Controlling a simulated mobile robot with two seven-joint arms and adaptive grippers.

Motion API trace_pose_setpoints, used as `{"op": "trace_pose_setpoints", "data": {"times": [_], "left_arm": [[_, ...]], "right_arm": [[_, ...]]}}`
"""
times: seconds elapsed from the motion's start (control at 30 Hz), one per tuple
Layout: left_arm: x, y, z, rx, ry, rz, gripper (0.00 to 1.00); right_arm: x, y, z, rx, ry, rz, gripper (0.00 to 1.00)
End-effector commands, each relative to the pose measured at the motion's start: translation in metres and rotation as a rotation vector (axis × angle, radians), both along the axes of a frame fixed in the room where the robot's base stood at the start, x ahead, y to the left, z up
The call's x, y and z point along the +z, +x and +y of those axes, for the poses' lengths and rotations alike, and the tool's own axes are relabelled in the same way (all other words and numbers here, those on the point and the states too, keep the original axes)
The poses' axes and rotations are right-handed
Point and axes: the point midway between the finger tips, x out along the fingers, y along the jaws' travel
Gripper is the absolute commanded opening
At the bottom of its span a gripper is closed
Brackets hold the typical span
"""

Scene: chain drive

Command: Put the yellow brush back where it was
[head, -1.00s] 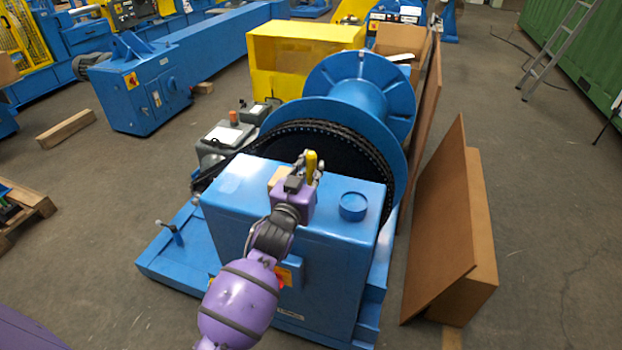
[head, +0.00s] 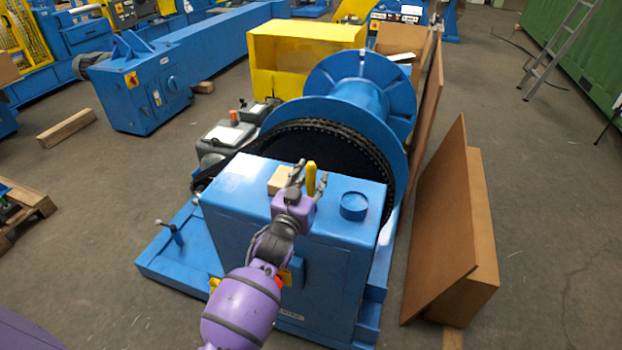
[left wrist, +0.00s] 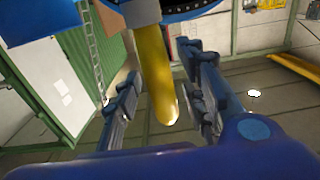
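The yellow brush (head: 311,178) is upright over the top of the blue housing (head: 240,190), beside a tan block (head: 281,180). Whether its lower end touches the housing is hidden by my gripper. My left gripper (head: 309,180) is around the brush with its fingers spread. In the left wrist view the brush (left wrist: 155,75) lies between the fingers of the left gripper (left wrist: 165,98), with a gap on both sides. My right gripper is in neither view.
A round blue cap (head: 353,205) is on the housing to the right of the brush. The dark chain wheel (head: 340,150) and blue drum (head: 360,95) are just behind. Brown boards (head: 445,225) lean at the right.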

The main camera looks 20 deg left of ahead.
Motion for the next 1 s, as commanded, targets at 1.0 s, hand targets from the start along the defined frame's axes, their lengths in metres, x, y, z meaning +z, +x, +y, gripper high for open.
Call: {"op": "trace_pose_setpoints", "data": {"times": [1.0], "left_arm": [[0.003,-0.120,0.004,0.000,0.000,0.001,0.38]], "right_arm": [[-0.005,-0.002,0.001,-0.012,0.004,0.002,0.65]]}}
